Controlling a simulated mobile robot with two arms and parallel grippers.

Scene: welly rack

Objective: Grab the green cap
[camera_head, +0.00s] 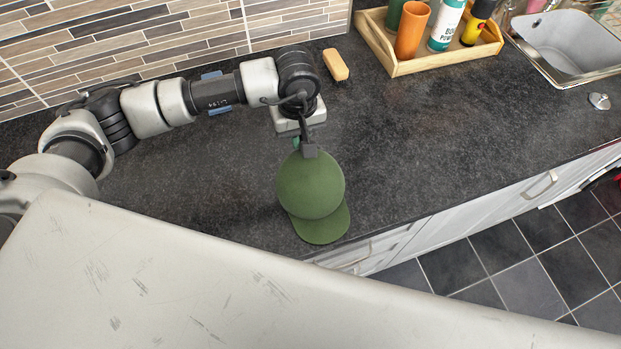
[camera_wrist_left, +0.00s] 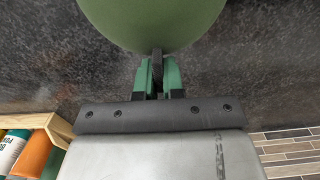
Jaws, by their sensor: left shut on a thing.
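The green cap (camera_head: 311,187) is at the middle of the head view, over the dark worktop, with its brim toward the front edge. My left gripper (camera_head: 308,150) reaches it from behind and is shut on the back edge of the cap. In the left wrist view the cap (camera_wrist_left: 152,18) fills the top middle, and the green fingers of my left gripper (camera_wrist_left: 157,70) meet at its edge. I cannot tell whether the cap touches the worktop. My right gripper is in neither view.
A wooden tray (camera_head: 402,69) with several bottles and an orange cup (camera_head: 411,32) stands at the back right. A tan block (camera_head: 335,65) lies beside it. A sink (camera_head: 570,45) is at the far right. The worktop (camera_head: 440,125) right of the cap is clear.

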